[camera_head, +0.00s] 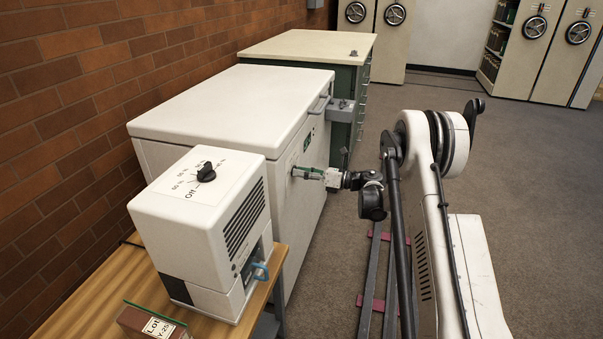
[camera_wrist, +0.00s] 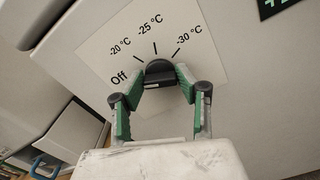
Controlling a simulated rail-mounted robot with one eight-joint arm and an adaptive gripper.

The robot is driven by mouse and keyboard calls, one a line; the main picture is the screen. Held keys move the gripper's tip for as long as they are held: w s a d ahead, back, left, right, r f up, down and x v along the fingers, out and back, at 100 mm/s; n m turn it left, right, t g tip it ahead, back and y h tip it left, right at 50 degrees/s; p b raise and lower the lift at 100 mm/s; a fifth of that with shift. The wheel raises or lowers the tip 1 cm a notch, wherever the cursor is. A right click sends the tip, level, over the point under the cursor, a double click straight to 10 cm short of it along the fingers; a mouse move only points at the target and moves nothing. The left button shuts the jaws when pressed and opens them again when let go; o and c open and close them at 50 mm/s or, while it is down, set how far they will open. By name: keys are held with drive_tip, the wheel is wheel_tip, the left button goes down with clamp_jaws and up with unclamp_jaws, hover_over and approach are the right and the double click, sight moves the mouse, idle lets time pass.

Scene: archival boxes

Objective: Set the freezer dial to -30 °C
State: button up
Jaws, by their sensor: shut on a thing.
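The freezer (camera_head: 235,95) is a long white chest with its lid shut, standing against the brick wall. Its dial (camera_wrist: 158,72) is a black knob on a pale plate (camera_wrist: 110,58) on the freezer's front. The plate is marked Off, -20 °C, -25 °C and -30 °C, with -30 °C at the right in the wrist view. My gripper (camera_wrist: 162,84) has its green-padded fingers shut on the knob, one on each side. I cannot tell which mark the knob points to. In the head view my gripper (camera_head: 308,174) is at the freezer's front, and the dial is hidden there.
A white device (camera_head: 205,215) with its own black dial stands on a wooden table (camera_head: 85,285) in front of the freezer. A box labelled Lot (camera_head: 152,325) lies beside it. A green cabinet (camera_head: 310,48) stands behind. Carpeted floor is open to the right.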

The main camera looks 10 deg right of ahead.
drive_tip(key=m+b, duration=0.4)
drive_tip(key=m, duration=2.2)
drive_tip(key=shift+f+m, duration=0.15)
drive_tip(key=shift+m, duration=0.25)
idle(0.4)
drive_tip(key=o, duration=1.1)
drive_tip(key=shift+d, duration=0.1)
drive_tip(key=v, duration=1.2)
